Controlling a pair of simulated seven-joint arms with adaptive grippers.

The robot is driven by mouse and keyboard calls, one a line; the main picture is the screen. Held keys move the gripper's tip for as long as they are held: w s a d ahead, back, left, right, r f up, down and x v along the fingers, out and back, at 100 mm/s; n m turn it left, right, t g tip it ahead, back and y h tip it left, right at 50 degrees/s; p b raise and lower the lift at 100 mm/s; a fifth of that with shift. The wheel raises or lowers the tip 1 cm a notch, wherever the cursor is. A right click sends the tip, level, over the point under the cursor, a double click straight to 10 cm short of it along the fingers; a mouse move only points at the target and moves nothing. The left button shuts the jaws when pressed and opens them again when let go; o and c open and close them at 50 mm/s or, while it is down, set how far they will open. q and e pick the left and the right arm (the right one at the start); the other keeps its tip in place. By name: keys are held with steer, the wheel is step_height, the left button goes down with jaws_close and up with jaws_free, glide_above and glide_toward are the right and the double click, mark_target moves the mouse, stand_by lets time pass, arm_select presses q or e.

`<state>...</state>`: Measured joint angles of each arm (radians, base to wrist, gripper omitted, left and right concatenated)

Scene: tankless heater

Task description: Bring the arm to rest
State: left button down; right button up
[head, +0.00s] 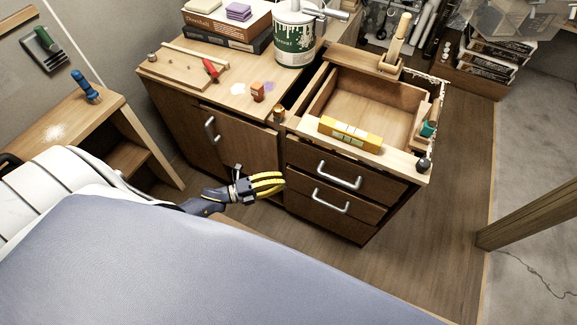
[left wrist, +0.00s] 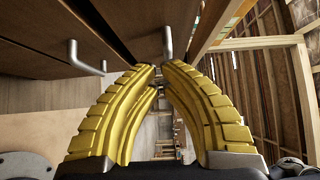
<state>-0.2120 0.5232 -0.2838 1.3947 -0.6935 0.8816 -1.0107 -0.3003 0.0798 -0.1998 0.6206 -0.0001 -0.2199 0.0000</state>
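My left gripper (head: 283,182) has yellow ridged fingers and is in front of the wooden cabinet (head: 240,150), near the gap between its door and the drawers. In the left wrist view the curved fingers (left wrist: 158,68) come together at the tips, with nothing seen held between them. A grey handle (left wrist: 167,42) shows just beyond the tips; I cannot tell how far off it is. My right gripper is in neither view.
The cabinet's door handle (head: 210,128) and drawer handles (head: 340,176) stick out. A yellow level (head: 350,134) lies on the front of the open-topped drawer section.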

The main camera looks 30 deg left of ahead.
arm_select(q)
steer(key=a+f+n+y, duration=0.7)
steer(key=a+f+n, duration=0.2)
steer(key=f, duration=0.4)
steer(key=s+a+f+n+g+y, duration=0.35)
steer(key=s+f+n, duration=0.25)
steer(key=s+f, duration=0.5)
steer(key=s+d+f+n+g+y, duration=0.1)
steer(key=s+f+n+g+y, duration=0.35)
steer(key=s+f, duration=0.95)
steer(key=s+d+f+n+g+h, duration=0.1)
steer(key=s+d+f, duration=0.1)
steer(key=s+d, duration=0.3)
steer(key=s+d+f+n+g+h, duration=0.1)
steer(key=s+d+n+g, duration=0.1)
steer(key=s+d, duration=0.4)
steer(key=s, duration=0.3)
steer(key=shift+s+d+f+g, duration=0.25)
steer(key=shift+s+f+g, duration=0.05)
steer(key=shift+f, duration=0.1)
steer(key=shift+n, duration=0.25)
